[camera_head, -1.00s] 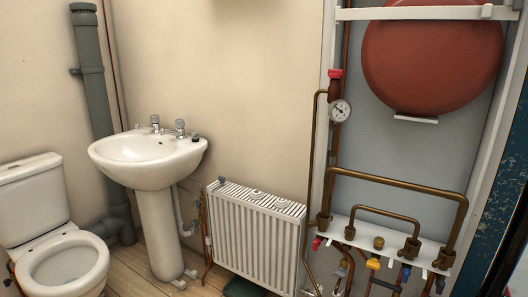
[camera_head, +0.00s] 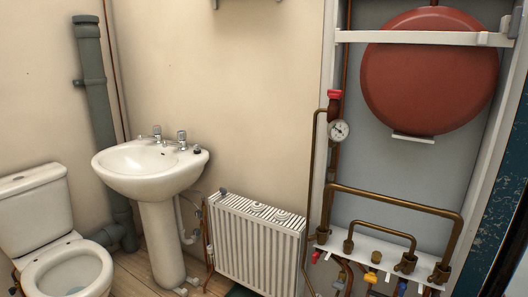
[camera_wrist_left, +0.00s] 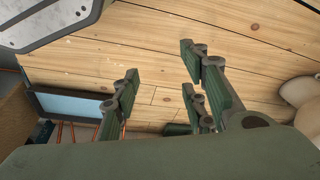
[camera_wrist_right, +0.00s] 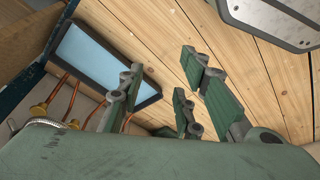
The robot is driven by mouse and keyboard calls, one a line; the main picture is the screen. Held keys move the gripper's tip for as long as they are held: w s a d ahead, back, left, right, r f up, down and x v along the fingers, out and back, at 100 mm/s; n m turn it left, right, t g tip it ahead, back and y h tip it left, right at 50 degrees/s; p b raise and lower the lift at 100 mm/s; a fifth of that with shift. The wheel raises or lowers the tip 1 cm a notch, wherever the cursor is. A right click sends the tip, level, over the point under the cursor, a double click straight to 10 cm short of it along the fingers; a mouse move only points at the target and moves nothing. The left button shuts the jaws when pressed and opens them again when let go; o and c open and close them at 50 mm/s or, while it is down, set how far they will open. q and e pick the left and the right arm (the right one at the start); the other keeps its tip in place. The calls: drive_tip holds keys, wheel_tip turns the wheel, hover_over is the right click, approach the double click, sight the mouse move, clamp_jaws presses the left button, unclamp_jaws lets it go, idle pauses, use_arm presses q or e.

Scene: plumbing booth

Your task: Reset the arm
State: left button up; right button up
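My left gripper (camera_wrist_left: 158,76) shows in the left wrist view with its green fingers spread apart and nothing between them. It is over the wooden plank floor (camera_wrist_left: 150,60). My right gripper (camera_wrist_right: 160,76) shows in the right wrist view, also open and empty, with the floor (camera_wrist_right: 225,35) behind it. Neither gripper is in the head view, so their height above the floor is hard to judge.
A toilet (camera_head: 65,265), a basin (camera_head: 150,170) and a white radiator (camera_head: 255,245) stand along the wall. Copper pipes (camera_head: 395,197), valves, a gauge (camera_head: 338,130) and a red tank (camera_head: 430,70) are at right. A light-blue panel (camera_wrist_right: 95,62) shows beside my right gripper.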

use_arm(q)
drive_tip(key=s+a+f+g+p, duration=0.1)
drive_tip(key=s+f+p, duration=0.4)
drive_tip(key=s, duration=0.5)
drive_tip(key=s+a+f+p, duration=0.2)
drive_tip(key=s+f+p, duration=0.3)
drive_tip(key=s+p, duration=0.4)
drive_tip(key=shift+s+a+g, duration=0.2)
drive_tip(key=shift+s+g, duration=0.2)
use_arm(e)
drive_tip(key=s+d+f+g, duration=0.1)
drive_tip(key=s+f, duration=0.4)
drive_tip(key=s, duration=0.5)
drive_tip(key=s+d+f, duration=0.2)
drive_tip(key=s+f, duration=0.3)
drive_tip(key=s, duration=0.4)
drive_tip(key=shift+s+d+g, duration=0.2)
drive_tip(key=shift+s+g, duration=0.2)
